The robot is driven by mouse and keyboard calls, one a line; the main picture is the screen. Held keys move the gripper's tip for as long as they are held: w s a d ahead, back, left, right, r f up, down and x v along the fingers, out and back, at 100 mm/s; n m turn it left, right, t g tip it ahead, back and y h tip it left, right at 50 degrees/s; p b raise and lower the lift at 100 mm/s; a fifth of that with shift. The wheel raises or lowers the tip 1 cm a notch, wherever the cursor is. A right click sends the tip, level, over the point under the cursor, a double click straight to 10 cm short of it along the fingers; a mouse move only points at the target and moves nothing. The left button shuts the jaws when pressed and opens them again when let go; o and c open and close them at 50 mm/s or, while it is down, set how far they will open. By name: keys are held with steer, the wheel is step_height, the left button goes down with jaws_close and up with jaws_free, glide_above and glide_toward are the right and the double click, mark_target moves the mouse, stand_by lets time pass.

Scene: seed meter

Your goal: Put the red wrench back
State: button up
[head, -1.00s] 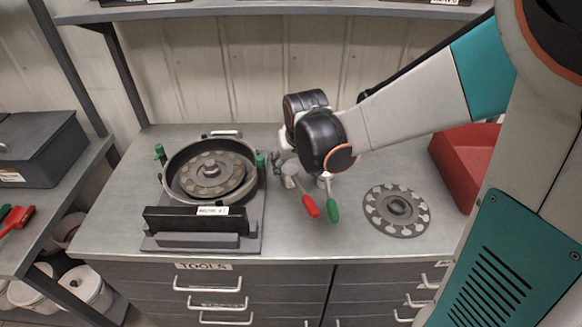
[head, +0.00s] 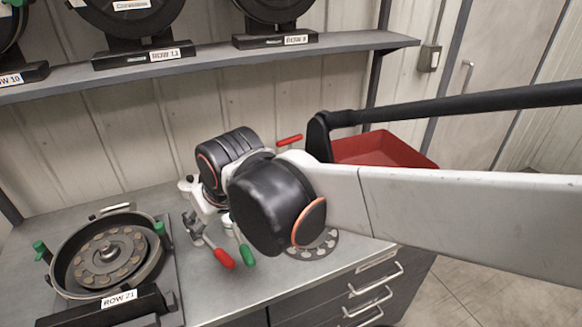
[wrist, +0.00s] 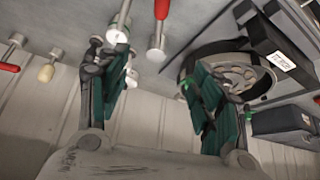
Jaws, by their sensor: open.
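A red-handled tool (head: 224,258) and a green-handled tool (head: 246,255) with metal shafts are side by side on the bench, right of the round seed meter (head: 108,256). In the wrist view the red-handled tool (wrist: 157,32) and green-handled tool (wrist: 118,32) show at the top. A second red handle (head: 289,140) shows behind my arm; a red handle (wrist: 8,67) is also at the wrist view's left edge. I cannot tell which is the wrench. My gripper (wrist: 160,98) is open and empty, its fingers apart; in the head view my wrist mostly hides it.
A perforated disc (head: 314,246) lies on the bench, partly behind my arm. A red bin (head: 385,150) is at the back right. A shelf (head: 215,66) holding labelled meters runs above. Bare bench (head: 200,287) lies in front of the tools.

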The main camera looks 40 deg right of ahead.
steer(key=s+t, duration=0.1)
steer(key=s, duration=0.6)
steer(key=shift+r, duration=0.3)
